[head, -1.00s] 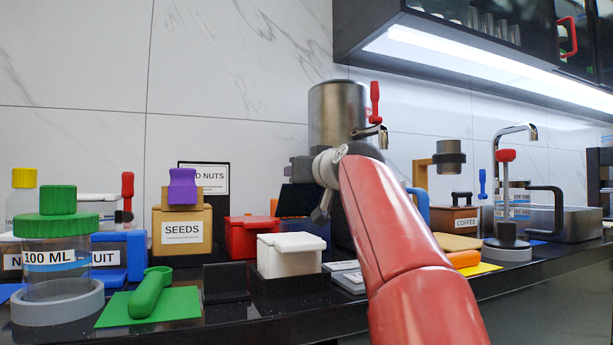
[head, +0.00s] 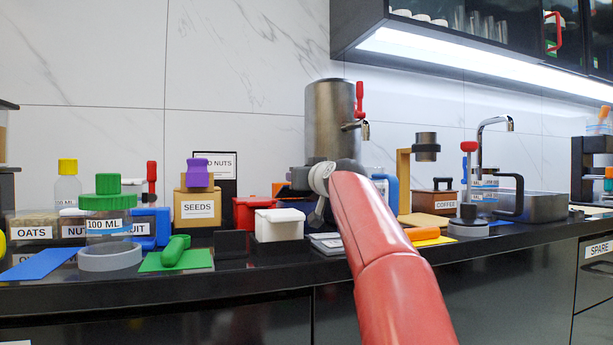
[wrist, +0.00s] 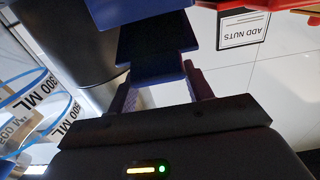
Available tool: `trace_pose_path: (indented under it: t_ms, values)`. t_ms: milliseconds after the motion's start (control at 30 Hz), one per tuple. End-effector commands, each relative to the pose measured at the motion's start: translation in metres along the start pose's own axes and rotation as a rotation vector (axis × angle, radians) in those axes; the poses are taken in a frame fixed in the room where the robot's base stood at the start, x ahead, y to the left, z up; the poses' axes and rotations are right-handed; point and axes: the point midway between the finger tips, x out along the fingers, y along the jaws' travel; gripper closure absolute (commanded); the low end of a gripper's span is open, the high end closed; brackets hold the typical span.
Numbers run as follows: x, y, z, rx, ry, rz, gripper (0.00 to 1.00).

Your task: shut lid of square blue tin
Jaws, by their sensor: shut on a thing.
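The square blue tin (wrist: 115,10) is dark blue and shows at the top of the wrist view. Its dark blue lid (wrist: 158,45) is a flat plate that stands out from the tin, between my gripper's fingers. My gripper (wrist: 157,72) is shut on this lid, one finger along each side. In the head view my gripper (head: 322,190) is at the far end of my red arm, behind the white tin (head: 279,225). There my gripper, my arm and the white tin hide most of the blue tin, so the lid's exact angle is unclear.
A red tin (head: 252,212) stands just left of the gripper. The steel urn (head: 330,120) with a red-handled tap is close behind. The SEEDS box (head: 198,208) and green scoop (head: 175,250) are further left. A COFFEE box (head: 437,201) and sink (head: 535,208) are right.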

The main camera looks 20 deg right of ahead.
Motion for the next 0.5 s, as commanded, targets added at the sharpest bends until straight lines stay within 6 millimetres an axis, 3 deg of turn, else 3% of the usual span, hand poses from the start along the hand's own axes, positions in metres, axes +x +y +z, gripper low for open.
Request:
trace_pose_path:
  t_ms: [267,300,433,500]
  values:
    - [-0.0028,0.0,-0.0038,-0.003,0.005,0.001,0.9]
    - [-0.0028,0.0,-0.0038,-0.003,0.005,0.001,0.45]
    - [-0.0021,0.0,-0.0028,-0.003,0.004,0.001,0.28]
    - [-0.0015,0.0001,-0.002,-0.002,0.003,0.001,0.27]
